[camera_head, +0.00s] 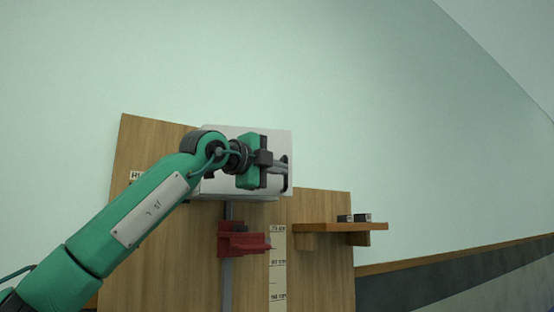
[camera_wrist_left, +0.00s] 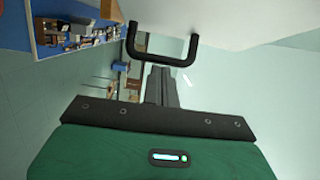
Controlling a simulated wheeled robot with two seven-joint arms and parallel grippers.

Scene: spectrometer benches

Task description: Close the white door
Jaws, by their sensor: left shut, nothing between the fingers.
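The white door (camera_head: 278,139) is on a white unit mounted high on a wooden panel, largely hidden behind my left arm. A black bar handle (camera_wrist_left: 162,57) stands on the door's white face (camera_wrist_left: 220,20) in the left wrist view. My left gripper (camera_head: 284,166) is in front of the door, its fingers pointing right towards the handle's side. Its fingers (camera_wrist_left: 160,80) are shut and empty, close to the handle; I cannot tell if they touch it. How far the door stands open is hard to tell. My right gripper is not in view.
Below the door, a red bracket (camera_head: 238,240) sits on a grey vertical rail beside a height scale (camera_head: 278,270). A wooden shelf (camera_head: 345,227) with small dark blocks juts out at the right. The wall right of the door is clear.

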